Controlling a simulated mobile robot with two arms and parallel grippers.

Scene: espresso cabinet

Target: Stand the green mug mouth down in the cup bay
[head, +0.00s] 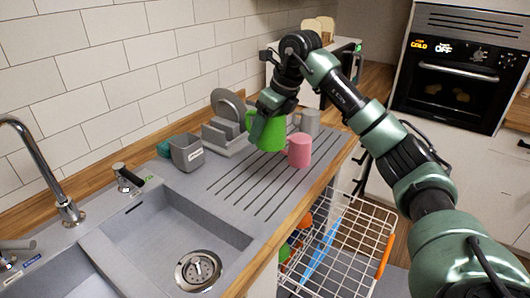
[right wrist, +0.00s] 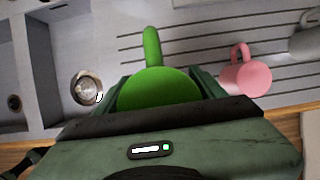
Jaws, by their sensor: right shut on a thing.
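The green mug (head: 268,136) is held above the ribbed drainboard in the head view. My right gripper (head: 270,122) is shut on it from above. In the right wrist view the green mug (right wrist: 158,88) sits between the fingers of my right gripper (right wrist: 160,92), with its handle pointing to the top of the picture. I see a smooth rounded green face there; I cannot tell which way the mouth faces. I cannot make out for certain which part is the cup bay. My left gripper is not in view.
A pink mug (head: 299,151) and a grey mug (head: 308,121) stand on the drainboard (head: 262,180). A grey dish rack (head: 222,135) with plates and a grey caddy (head: 186,153) stand behind. A white wire basket (head: 345,235) is pulled out below the counter. The sink (head: 160,225) is empty.

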